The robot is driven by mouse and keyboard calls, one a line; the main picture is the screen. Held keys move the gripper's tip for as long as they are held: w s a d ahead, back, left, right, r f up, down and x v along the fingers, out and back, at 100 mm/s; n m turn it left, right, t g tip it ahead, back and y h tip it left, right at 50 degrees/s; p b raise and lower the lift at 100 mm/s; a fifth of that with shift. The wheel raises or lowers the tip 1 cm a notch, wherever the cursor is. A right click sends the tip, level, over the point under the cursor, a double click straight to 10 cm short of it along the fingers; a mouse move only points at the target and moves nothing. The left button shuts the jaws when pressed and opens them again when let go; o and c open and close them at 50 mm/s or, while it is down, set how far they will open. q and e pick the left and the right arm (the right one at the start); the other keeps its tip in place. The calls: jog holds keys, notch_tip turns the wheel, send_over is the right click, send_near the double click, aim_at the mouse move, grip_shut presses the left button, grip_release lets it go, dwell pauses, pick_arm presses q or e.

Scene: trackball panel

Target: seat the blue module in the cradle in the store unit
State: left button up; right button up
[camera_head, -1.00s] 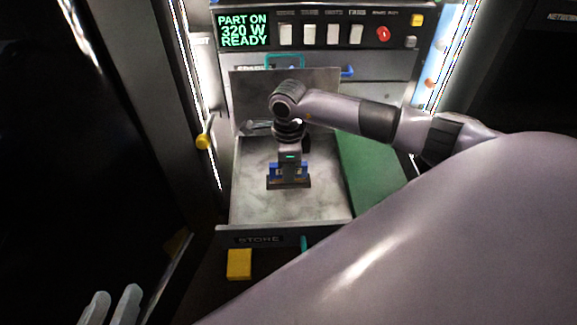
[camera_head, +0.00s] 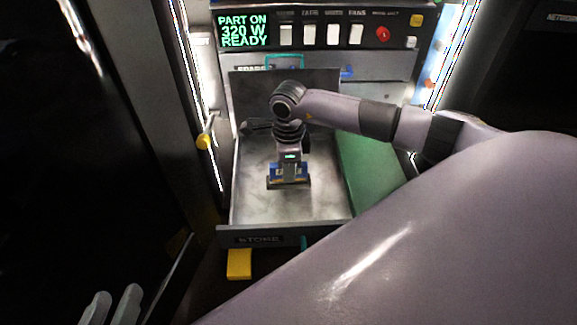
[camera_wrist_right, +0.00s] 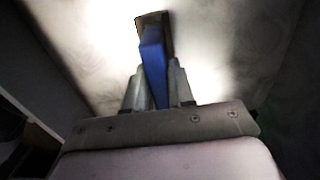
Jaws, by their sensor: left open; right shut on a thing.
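The blue module (camera_head: 289,170) is between the fingers of my right gripper (camera_head: 289,168), which is shut on it inside the open store drawer. In the right wrist view the blue module (camera_wrist_right: 154,62) stands between the two fingers of the right gripper (camera_wrist_right: 158,90). The dark brown cradle (camera_head: 288,184) is on the drawer floor directly below the module; it also shows past the module's end in the right wrist view (camera_wrist_right: 153,19). I cannot tell whether the module is fully down in it. My left gripper (camera_head: 111,308) is open and empty at the bottom left, away from the drawer.
The store unit (camera_head: 258,206) is an open drawer with bare metal floor around the cradle. A green surface (camera_head: 368,170) lies to its right. Behind is a panel with a display (camera_head: 243,31), white switches and a red button (camera_head: 383,34). A yellow block (camera_head: 239,264) is at the drawer front.

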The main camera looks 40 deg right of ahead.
pick_arm(q)
jog(key=shift+f+b, duration=0.4)
jog(key=shift+b, duration=0.15)
pick_arm(e)
jog(key=shift+f, duration=0.75)
jog(key=o, duration=1)
jog(key=shift+r+p, duration=0.4)
jog(key=shift+r, duration=0.35)
notch_tip(320, 180, up, 6)
jog(key=shift+f+p, duration=0.1)
jog(key=shift+p, duration=1)
pick_arm(q)
jog(key=shift+w+d+r+n+g, duration=0.1)
jog(key=shift+d+r+n+g, duration=0.2)
jog(key=shift+d+r, duration=0.25)
jog(key=shift+d, duration=0.1)
